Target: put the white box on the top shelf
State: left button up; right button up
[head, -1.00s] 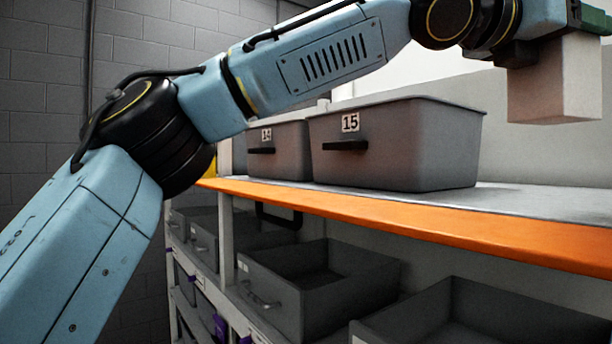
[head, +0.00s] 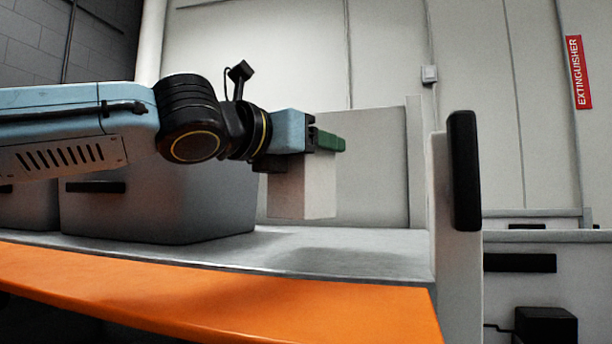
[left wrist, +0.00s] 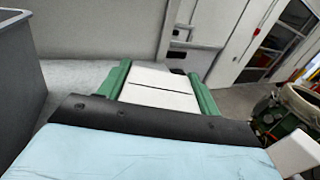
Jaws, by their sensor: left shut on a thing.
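The white box (head: 303,190) hangs upright from my left gripper (head: 328,141) in the head view. The gripper is shut on the box's upper part. The box is over the grey surface of the top shelf (head: 350,242), to the right of a grey bin; I cannot tell whether its bottom touches the shelf. In the left wrist view the green fingers lie on both sides of the white box (left wrist: 160,88). My right gripper is not in view.
A large grey bin (head: 160,210) stands on the shelf at left, partly behind my left arm. A white upright post (head: 455,240) with a black pad bounds the shelf at right. The orange front edge (head: 230,305) runs along the shelf. Shelf surface right of the box is clear.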

aim_at(309, 174)
pick_arm(q)
jog(key=shift+f, duration=2.15)
jog(key=o, duration=1.1)
jog(key=shift+f, duration=0.1)
jog(key=shift+c, duration=0.2)
jog(key=b+v, duration=0.1)
jog(key=v, duration=1.1)
jog(key=shift+d, duration=0.1)
